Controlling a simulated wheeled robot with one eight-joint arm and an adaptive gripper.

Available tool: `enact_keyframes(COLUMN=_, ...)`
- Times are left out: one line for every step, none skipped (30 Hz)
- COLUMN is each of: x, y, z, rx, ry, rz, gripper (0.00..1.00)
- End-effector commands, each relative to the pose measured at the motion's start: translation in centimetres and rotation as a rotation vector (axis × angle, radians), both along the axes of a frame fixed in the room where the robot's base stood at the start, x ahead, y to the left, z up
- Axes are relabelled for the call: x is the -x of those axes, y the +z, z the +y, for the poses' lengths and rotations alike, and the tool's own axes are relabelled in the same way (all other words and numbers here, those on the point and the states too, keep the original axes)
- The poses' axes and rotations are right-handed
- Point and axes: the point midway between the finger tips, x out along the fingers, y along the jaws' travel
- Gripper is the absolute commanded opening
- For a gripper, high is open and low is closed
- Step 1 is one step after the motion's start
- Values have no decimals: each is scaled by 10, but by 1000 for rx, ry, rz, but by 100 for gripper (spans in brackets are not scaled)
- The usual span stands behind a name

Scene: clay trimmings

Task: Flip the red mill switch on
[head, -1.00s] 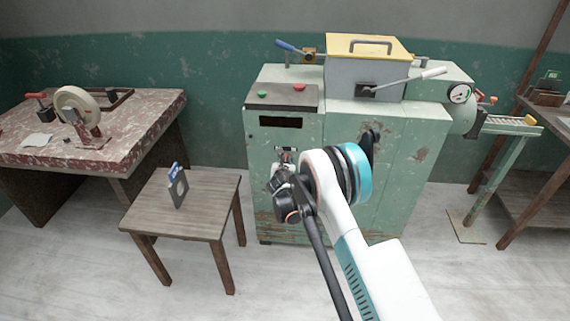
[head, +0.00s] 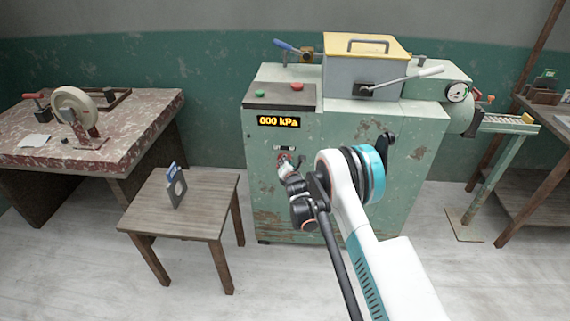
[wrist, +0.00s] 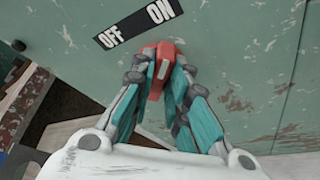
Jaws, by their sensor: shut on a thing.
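The red mill switch (wrist: 157,72) sits on the front of the green mill cabinet (head: 220,170). In the wrist view it lies between the teal and grey fingers of my gripper (wrist: 162,65), which is shut on it. A black and white OFF/ON label (wrist: 137,23) is just above it, tilted in that view. In the head view my gripper (head: 287,164) is at the cabinet's front, just under the label (head: 285,148), and mostly covers the switch. The display (head: 279,121) above is lit and reads 000 kPa in yellow.
Green (head: 260,93) and red (head: 297,87) buttons are on the cabinet's top panel. A small wooden stool (head: 200,215) stands to the left, with a grey and blue object (head: 176,186) on it. A worn red table (head: 140,135) is farther left.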

Motion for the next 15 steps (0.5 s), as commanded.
enact_keyframes(x=0, y=0, z=-1, rx=-16, ry=-1, rz=-1, gripper=0)
enact_keyframes(x=0, y=0, z=-1, rx=-24, ry=0, rz=-2, gripper=0)
enact_keyframes(x=0, y=0, z=-1, rx=-34, ry=0, rz=-3, gripper=0)
enact_keyframes(x=0, y=0, z=-1, rx=-40, ry=0, rz=-3, gripper=0)
enact_keyframes(x=0, y=0, z=-1, rx=-46, ry=0, rz=-3, gripper=0)
enact_keyframes(x=0, y=0, z=-1, rx=-51, ry=0, rz=-3, gripper=0)
enact_keyframes(x=0, y=0, z=-1, rx=-54, ry=0, rz=-3, gripper=0)
enact_keyframes(x=0, y=0, z=-1, rx=-57, ry=-1, rz=-3, gripper=0)
enact_keyframes(x=0, y=0, z=-1, rx=-60, ry=-1, rz=-3, gripper=0)
enact_keyframes(x=0, y=0, z=-1, rx=-62, ry=0, rz=-3, gripper=0)
enact_keyframes(x=0, y=0, z=-1, rx=-63, ry=-1, rz=-3, gripper=0)
enact_keyframes(x=0, y=0, z=-1, rx=-63, ry=-1, rz=-3, gripper=0)
enact_keyframes(x=0, y=0, z=-1, rx=-63, ry=-1, rz=-3, gripper=0)
enact_keyframes(x=0, y=0, z=-1, rx=-63, ry=-1, rz=-3, gripper=0)
enact_keyframes(x=0, y=0, z=-1, rx=-63, ry=-1, rz=-3, gripper=0)
